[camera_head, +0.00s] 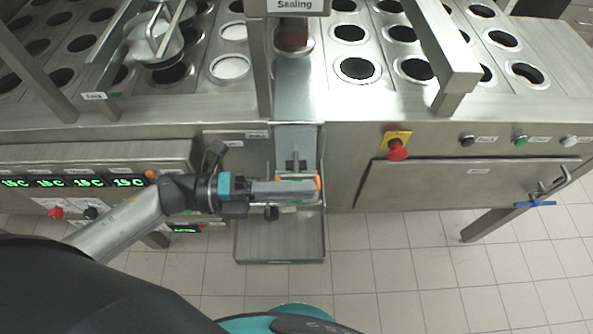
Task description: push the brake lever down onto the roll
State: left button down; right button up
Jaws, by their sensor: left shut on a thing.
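My left gripper (312,188) reaches in from the left, level across the front of the machine below the sealing station. Its jaws are shut, with orange showing at the tips, on what seems to be the brake lever; a thin grey upright piece of it (296,161) shows just above the fingers. The roll is mostly hidden behind the gripper, so I cannot tell whether the lever touches it. A pale grey strip (294,95) runs down from the sealing station to this spot. My right gripper is not in view.
A metal tray (279,250) juts out below the gripper. A red stop button (397,150) and a panel with a blue-handled valve (535,203) are to the right. Green displays (83,182) are at the left. Cup holes fill the top. Tiled floor (400,270) is open in front.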

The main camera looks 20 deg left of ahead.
pick_arm(q)
notch_tip(320, 180, down, 7)
jog(key=s+m+b, duration=0.1)
jog(key=m+b, duration=0.3)
jog(key=b, duration=0.1)
jog(key=shift+s+d+b, duration=0.15)
jog(key=shift+d+b, duration=0.05)
jog(key=shift+b, duration=0.15)
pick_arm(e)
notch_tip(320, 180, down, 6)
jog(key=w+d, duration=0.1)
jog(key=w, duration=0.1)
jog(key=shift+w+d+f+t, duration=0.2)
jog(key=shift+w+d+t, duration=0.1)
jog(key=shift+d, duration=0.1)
pick_arm(q)
jog(key=c, duration=0.9)
grip_release()
jog(key=shift+f, duration=0.1)
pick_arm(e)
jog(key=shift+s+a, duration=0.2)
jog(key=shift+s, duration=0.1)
pick_arm(q)
jog(key=shift+s, duration=0.1)
jog(key=v, duration=1.5)
jog(key=shift+a, duration=0.1)
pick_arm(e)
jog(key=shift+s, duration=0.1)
